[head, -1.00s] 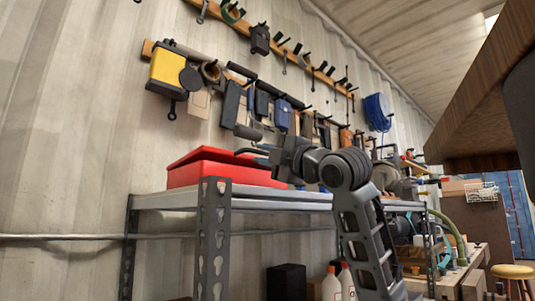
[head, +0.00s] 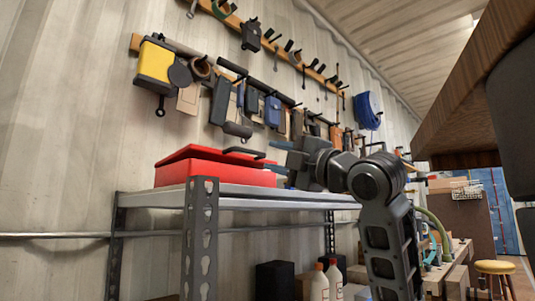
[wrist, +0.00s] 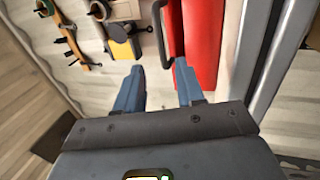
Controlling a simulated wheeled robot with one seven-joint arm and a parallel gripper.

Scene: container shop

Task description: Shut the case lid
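The red case (head: 212,174) sits on the metal shelf. Its red lid (head: 190,153) is partly raised, tilted above the body, with a dark gap between them. A black handle (head: 243,152) sticks out at the lid's right side. In the wrist view the handle (wrist: 158,30) is just beyond the fingertips, beside the red case (wrist: 203,40). My gripper (head: 279,158) is at the right of the case, apart from the handle. It also shows in the wrist view (wrist: 158,66), where its two fingers are spread with nothing between them.
The grey shelf (head: 240,200) has a perforated upright at its front corner. Tools hang on the wall behind, including a yellow and black one (head: 155,66). Bottles (head: 320,280) stand below the shelf. A brown wooden overhang (head: 465,95) is at the upper right.

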